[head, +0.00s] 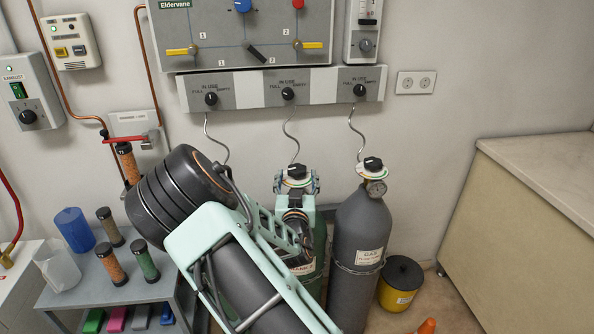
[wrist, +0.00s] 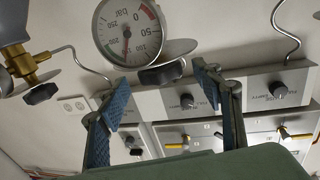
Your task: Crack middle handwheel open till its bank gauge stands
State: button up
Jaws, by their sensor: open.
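The middle handwheel (head: 297,171) is a dark knob with a light collar on top of the middle green cylinder (head: 320,236). My gripper (head: 297,184) is open close in front of it. In the wrist view the dark handwheel (wrist: 162,73) lies between and beyond the two blue-padded fingertips of my gripper (wrist: 160,82); contact cannot be told. A round white gauge marked bar (wrist: 128,32) shows beside it, upside down; its needle reading is unclear. The middle cylinder is partly hidden by my arm.
The right grey cylinder (head: 357,240) stands close by, with its handwheel (head: 373,165) and gauge (head: 377,188). Thin hoses rise to a strip of tags and knobs (head: 325,88). A cart (head: 130,290) with jars is at left, a yellow-black bin (head: 400,285) at right.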

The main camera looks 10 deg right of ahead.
aim_at(302, 174)
jog(key=shift+w+d, duration=0.2)
jog(key=shift+w, duration=0.7)
jog(key=shift+w+d, duration=0.15)
jog(key=shift+w, duration=0.75)
jog(key=shift+c, duration=0.3)
jog(key=c, duration=1.1)
jog(key=shift+c, duration=0.2)
jog(key=shift+d+n+y+b, duration=0.1)
jog(key=shift+n+y+b, duration=0.25)
jog(key=shift+y, duration=0.25)
jog(key=shift+f+n+y, duration=0.1)
jog(key=shift+n+y, duration=0.15)
jog(key=shift+y, duration=0.05)
jog(key=n+y+b, duration=0.1)
jog(key=y, duration=0.1)
jog(key=n+y+b, duration=0.2)
jog(key=shift+d+y, duration=0.2)
jog(key=shift+y, duration=0.2)
jog(key=shift+a+n+g+y+b, duration=0.1)
jog(key=shift+n+g+y+b, duration=0.2)
jog(key=shift+n+y+b, duration=0.85)
jog(key=shift+a+r+y, duration=0.1)
jog(key=shift+r+y, duration=0.1)
jog(key=shift+y, duration=0.25)
